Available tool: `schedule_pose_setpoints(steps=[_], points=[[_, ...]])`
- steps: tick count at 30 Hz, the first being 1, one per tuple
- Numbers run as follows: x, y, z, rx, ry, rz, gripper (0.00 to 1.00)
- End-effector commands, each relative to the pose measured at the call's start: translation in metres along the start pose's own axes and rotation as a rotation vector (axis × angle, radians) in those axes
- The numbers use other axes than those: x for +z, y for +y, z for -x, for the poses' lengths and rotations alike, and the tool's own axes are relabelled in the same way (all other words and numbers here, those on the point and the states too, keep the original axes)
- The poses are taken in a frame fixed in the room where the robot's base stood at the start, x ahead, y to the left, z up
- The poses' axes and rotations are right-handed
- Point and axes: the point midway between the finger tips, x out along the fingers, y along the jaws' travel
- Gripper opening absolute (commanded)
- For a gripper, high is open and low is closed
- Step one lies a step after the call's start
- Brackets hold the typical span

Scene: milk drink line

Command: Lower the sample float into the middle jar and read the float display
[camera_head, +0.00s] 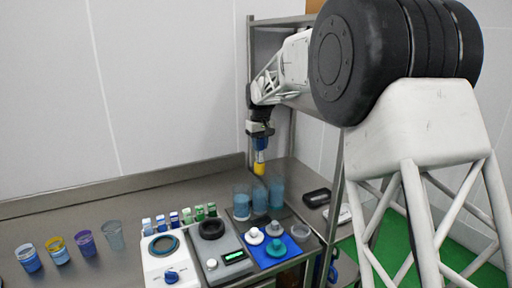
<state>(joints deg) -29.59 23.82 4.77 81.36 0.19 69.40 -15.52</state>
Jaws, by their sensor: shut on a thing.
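My gripper (260,131) is shut on the sample float (260,149), a blue body with a yellow lower end, and holds it upright. Three clear jars with blue contents stand close together below it. The float's yellow tip is above the middle jar (260,202), which stands between the left jar (241,208) and the right jar (277,195). The tip looks clear of the jar's rim, but the exact gap and alignment are hard to tell. A grey device (227,267) has a lit green display, too small to read. I cannot tell which display belongs to the float.
A white device with a blue knob (171,276) stands beside the grey one. A blue mat (260,255) holds white and teal pieces. Several small bottles (187,216) and cups (86,243) stand left. A black device (317,197) lies right of the jars, near a shelf post (335,195).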

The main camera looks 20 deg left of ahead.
Motion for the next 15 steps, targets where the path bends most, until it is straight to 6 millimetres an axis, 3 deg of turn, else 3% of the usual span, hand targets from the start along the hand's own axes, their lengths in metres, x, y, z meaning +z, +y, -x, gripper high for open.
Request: schedule_pose_setpoints(steps=[15], points=[[0.0002,-0.0002,-0.0062,0.0,-0.001,0.0,0.0]])
